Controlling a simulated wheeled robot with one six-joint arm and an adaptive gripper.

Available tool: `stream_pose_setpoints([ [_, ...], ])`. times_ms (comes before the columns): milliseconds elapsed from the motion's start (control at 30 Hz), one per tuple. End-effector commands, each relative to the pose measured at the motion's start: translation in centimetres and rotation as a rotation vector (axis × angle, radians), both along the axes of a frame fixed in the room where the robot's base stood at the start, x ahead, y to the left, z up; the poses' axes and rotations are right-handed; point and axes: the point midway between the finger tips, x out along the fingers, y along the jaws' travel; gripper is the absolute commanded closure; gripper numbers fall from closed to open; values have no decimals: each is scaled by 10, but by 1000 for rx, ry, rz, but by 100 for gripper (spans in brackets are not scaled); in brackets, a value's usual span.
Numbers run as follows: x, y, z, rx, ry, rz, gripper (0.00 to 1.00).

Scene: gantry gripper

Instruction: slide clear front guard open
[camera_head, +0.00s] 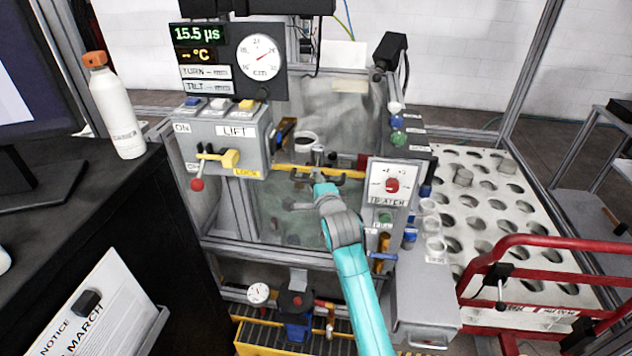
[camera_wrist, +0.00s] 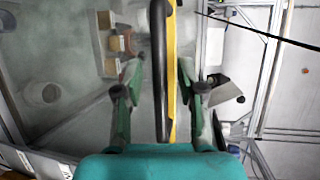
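The clear front guard (camera_head: 275,215) is a see-through panel on the front of the machine. A yellow strip (camera_head: 292,167) runs along its top, with a dark handle bar beside it. In the wrist view the yellow-edged black bar (camera_wrist: 162,70) runs between the two fingers. My gripper (camera_wrist: 158,92) is open around this bar, with a gap visible on both sides. In the head view my gripper (camera_head: 318,180) is at the top middle of the guard, and my teal wrist partly covers the handle.
A lift control box (camera_head: 218,140) with a red-knobbed lever stands left of the guard. A dial panel (camera_head: 391,185) and several clear cups (camera_head: 433,225) are close on the right. A red rail (camera_head: 540,240) and a perforated table (camera_head: 490,205) lie further right.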

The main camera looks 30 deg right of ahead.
Motion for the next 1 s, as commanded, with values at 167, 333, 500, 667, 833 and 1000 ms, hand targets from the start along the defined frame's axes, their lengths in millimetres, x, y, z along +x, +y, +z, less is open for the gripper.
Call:
stream_pose_setpoints([
  [167, 0, 0, 0, 0, 0, 0, 76],
  [333, 0, 0, 0, 0, 0, 0, 100],
  [500, 0, 0, 0, 0, 0, 0, 100],
  [667, 0, 0, -7, 1, 3, 0, 100],
  [833, -1, 1, -33, 2, 7, 1, 100],
  [1000, -2, 1, -81, 1, 10, 1, 100],
])
